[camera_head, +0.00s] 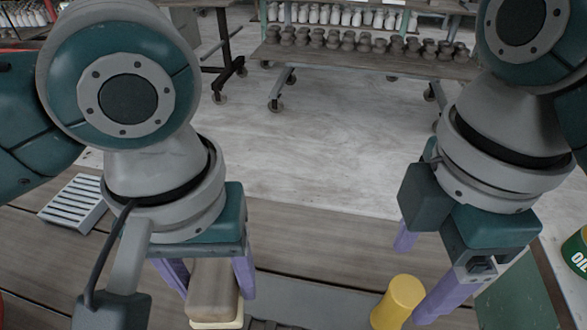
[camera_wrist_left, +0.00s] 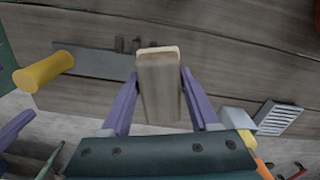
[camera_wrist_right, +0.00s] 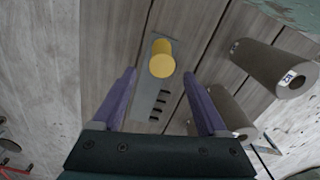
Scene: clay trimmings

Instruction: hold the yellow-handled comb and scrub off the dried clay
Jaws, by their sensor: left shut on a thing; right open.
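The comb's yellow handle (camera_head: 398,302) stands up from the table near the bottom of the head view. Its grey toothed plate (camera_wrist_left: 95,64) lies on the boards in the left wrist view. My right gripper (camera_wrist_right: 160,74) is open; in its wrist view the yellow handle (camera_wrist_right: 162,60) appears between and just beyond the fingertips, not gripped. My left gripper (camera_head: 208,276) is shut on a wooden block brush (camera_head: 213,288) with a cream underside (camera_wrist_left: 158,50), left of the comb. I cannot make out dried clay on the plate.
A slatted grey rack (camera_head: 75,203) sits at the table's left. A green can (camera_head: 575,250) stands at the right edge, near a green surface (camera_head: 515,295). Shelves of pots (camera_head: 360,42) stand beyond the table. Two grey-brown cylindrical shapes, one here (camera_wrist_right: 275,68), show at the right wrist view's right.

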